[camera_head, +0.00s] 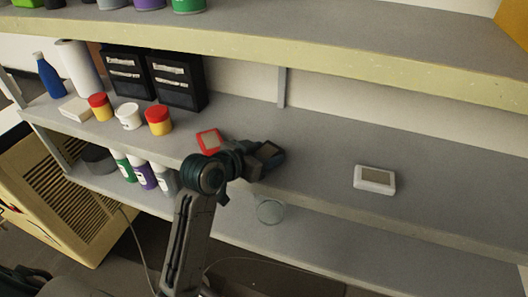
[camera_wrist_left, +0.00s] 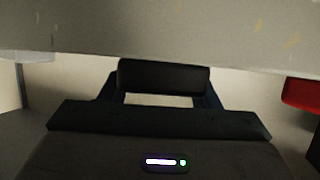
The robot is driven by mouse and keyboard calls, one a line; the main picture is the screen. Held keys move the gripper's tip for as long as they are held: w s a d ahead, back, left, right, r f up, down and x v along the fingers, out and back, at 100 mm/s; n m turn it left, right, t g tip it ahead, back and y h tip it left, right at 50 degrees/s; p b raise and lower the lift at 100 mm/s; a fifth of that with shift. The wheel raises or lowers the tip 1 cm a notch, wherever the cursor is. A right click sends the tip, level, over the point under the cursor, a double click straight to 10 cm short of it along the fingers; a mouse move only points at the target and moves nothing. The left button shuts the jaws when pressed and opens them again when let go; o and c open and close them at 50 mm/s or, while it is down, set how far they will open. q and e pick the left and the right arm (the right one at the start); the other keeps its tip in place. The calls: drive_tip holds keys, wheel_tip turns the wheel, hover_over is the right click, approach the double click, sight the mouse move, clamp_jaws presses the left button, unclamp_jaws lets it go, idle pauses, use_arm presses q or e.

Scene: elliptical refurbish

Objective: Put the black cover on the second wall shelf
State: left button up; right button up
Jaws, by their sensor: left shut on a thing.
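The black cover (camera_head: 271,151) is a small dark piece with a tan centre, held at the end of my left gripper (camera_head: 258,158) in the head view. In the left wrist view the cover (camera_wrist_left: 163,76) is a black block between the two fingers of my left gripper (camera_wrist_left: 160,88), which is shut on it. In the head view the gripper and cover overlap the middle wall shelf (camera_head: 320,175); I cannot tell whether the cover touches it. My right gripper is not in view.
A red-framed piece (camera_head: 209,141) lies left of the gripper, and a white-framed piece (camera_head: 374,179) lies to the right. Black drawer boxes (camera_head: 178,80) and red-lidded jars (camera_head: 158,120) stand at left. The upper shelf (camera_head: 330,62) overhangs. The shelf's right part is mostly clear.

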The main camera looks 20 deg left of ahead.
use_arm(q)
drive_tip(key=o, duration=1.1)
drive_tip(key=shift+o, duration=0.2)
drive_tip(key=shift+s+r, duration=0.1)
drive_tip(key=b+v, duration=0.2)
drive_tip(key=v, duration=0.6)
drive_tip(key=shift+s+a, duration=0.2)
drive_tip(key=shift+a, duration=0.05)
drive_tip(key=p+v, duration=0.3)
drive_tip(key=p, duration=0.2)
drive_tip(key=shift+s+r, duration=0.15)
drive_tip(key=shift+s, duration=0.05)
